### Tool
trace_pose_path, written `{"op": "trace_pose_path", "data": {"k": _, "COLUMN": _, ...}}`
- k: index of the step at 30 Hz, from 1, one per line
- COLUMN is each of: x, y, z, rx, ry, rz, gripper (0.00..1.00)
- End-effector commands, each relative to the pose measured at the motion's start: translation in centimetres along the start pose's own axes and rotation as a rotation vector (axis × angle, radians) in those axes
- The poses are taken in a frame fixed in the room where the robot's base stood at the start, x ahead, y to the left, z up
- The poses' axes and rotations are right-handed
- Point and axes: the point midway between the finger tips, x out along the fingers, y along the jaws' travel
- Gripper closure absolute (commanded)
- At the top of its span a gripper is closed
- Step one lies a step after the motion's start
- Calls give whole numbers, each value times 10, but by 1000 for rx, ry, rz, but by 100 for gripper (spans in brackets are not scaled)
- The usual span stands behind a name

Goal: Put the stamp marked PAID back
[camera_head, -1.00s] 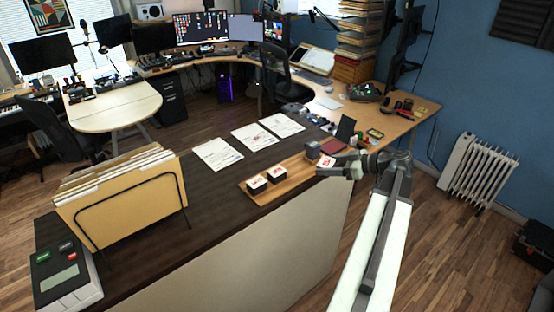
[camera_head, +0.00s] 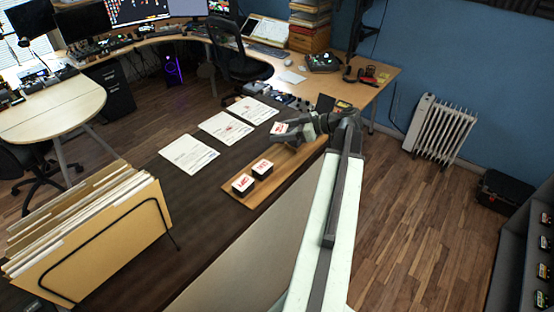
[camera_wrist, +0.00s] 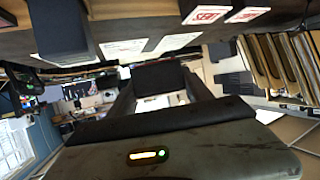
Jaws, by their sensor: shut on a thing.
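My gripper (camera_head: 297,127) is shut on a stamp (camera_head: 280,128) with a white top and red lettering too small to read. It is near the far end of the wooden tray (camera_head: 287,171); I cannot tell whether it touches the tray. In the wrist view the held stamp is a dark block (camera_wrist: 160,78) between the fingers. Two other dark stamps, one (camera_head: 243,184) and another (camera_head: 262,168), stand side by side on the tray's near part with red-marked white tops. One of them reads SENT (camera_wrist: 207,15) in the wrist view.
Three printed sheets, the middle one here (camera_head: 226,128), lie on the dark desk (camera_head: 200,215) left of the tray. A folder rack (camera_head: 95,235) stands at the near left. A dark block (camera_wrist: 62,30) shows in the wrist view. A radiator (camera_head: 440,130) stands by the wall.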

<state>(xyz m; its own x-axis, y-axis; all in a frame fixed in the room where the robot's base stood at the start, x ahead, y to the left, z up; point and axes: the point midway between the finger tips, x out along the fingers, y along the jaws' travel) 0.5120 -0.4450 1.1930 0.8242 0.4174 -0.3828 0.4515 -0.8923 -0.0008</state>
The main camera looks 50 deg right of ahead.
Motion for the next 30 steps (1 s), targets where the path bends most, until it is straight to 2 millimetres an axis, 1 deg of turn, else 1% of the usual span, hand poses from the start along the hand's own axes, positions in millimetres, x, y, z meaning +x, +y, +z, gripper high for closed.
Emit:
{"op": "trace_pose_path", "data": {"k": 2, "x": 5, "y": -1, "z": 8, "rx": -1, "ry": 0, "rz": -2, "gripper": 83}}
{"op": "trace_pose_path", "data": {"k": 5, "x": 13, "y": -1, "z": 26, "rx": -1, "ry": 0, "rz": -3, "gripper": 83}}
{"op": "trace_pose_path", "data": {"k": 9, "x": 26, "y": -1, "z": 54, "rx": -2, "ry": 0, "rz": -4, "gripper": 83}}
{"op": "trace_pose_path", "data": {"k": 10, "x": 27, "y": -1, "z": 58, "rx": -2, "ry": 0, "rz": -5, "gripper": 83}}
{"op": "trace_pose_path", "data": {"k": 12, "x": 29, "y": -2, "z": 61, "rx": -2, "ry": 0, "rz": -5, "gripper": 83}}
{"op": "trace_pose_path", "data": {"k": 16, "x": 28, "y": -2, "z": 59, "rx": -2, "ry": 0, "rz": -5, "gripper": 83}}
{"op": "trace_pose_path", "data": {"k": 17, "x": 30, "y": -2, "z": 62, "rx": -2, "ry": 0, "rz": -5, "gripper": 83}}
{"op": "trace_pose_path", "data": {"k": 22, "x": 41, "y": -2, "z": 90, "rx": -2, "ry": 0, "rz": -5, "gripper": 83}}
{"op": "trace_pose_path", "data": {"k": 24, "x": 44, "y": -2, "z": 95, "rx": -2, "ry": 0, "rz": -6, "gripper": 83}}
{"op": "trace_pose_path", "data": {"k": 30, "x": 42, "y": -2, "z": 90, "rx": -2, "ry": 0, "rz": -6, "gripper": 83}}
